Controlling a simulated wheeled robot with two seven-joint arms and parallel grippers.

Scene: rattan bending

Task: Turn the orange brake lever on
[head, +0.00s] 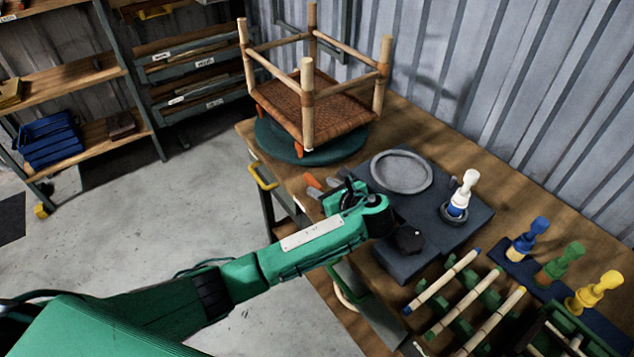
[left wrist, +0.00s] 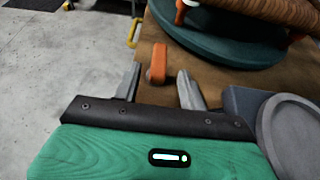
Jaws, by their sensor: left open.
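The orange brake lever (head: 312,181) stands at the left edge of the workbench, near the teal turntable. In the left wrist view the lever (left wrist: 160,60) shows as a short orange bar just ahead of and between the two grey fingers. My left gripper (head: 330,188) is open, with its fingertips pointing at the lever. In the left wrist view the gripper (left wrist: 158,76) has a clear gap between its fingers, and nothing is clamped. I cannot tell whether a finger touches the lever. My right gripper is not in view.
An upturned rattan stool (head: 315,100) rests on the turntable (head: 275,145). A yellow handle (head: 264,177) sticks out at the bench's left edge. A grey round dish (head: 401,171), a white-topped peg (head: 463,190), coloured pegs (head: 560,262) and bamboo poles (head: 450,280) lie to the right.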

